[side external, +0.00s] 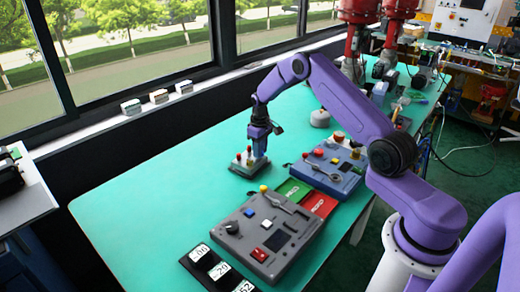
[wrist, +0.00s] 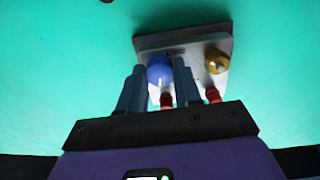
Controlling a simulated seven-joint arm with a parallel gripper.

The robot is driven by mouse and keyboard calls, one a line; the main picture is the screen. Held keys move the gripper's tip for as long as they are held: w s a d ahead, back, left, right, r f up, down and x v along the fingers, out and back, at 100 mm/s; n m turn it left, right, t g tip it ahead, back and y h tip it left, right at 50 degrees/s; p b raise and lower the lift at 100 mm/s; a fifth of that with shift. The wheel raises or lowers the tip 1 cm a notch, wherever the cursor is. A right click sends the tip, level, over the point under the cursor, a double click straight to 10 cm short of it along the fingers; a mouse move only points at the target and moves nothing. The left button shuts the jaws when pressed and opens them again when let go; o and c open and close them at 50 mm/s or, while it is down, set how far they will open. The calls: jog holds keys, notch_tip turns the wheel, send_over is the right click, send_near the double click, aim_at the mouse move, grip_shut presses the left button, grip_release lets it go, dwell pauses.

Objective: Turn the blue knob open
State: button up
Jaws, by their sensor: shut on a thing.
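A small grey panel (side external: 237,168) lies on the green table under my gripper. In the wrist view, the panel (wrist: 184,45) carries a round blue knob (wrist: 159,70) with a light pointer mark, and a yellow knob (wrist: 216,61) to its right. Two red parts (wrist: 166,100) show lower down, partly hidden by my gripper. My gripper (wrist: 160,76) has one finger on each side of the blue knob and is shut on it. In the side view, my gripper (side external: 259,158) points down at the panel, and the blue knob cannot be made out there.
A large grey control box (side external: 258,240) stands in front, and a blue-grey box (side external: 328,167) stands to the right. Green and red plates (side external: 319,204) lie between them. Black number blocks (side external: 218,268) sit at the front edge. The table (side external: 150,195) left of the panel is clear.

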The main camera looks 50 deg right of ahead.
jog(key=shift+n, duration=1.1)
jog(key=o, duration=0.8)
jog(key=shift+c, duration=0.2)
jog(key=shift+r, duration=0.15)
notch_tip(320, 180, up, 17)
jog(key=shift+r, duration=0.1)
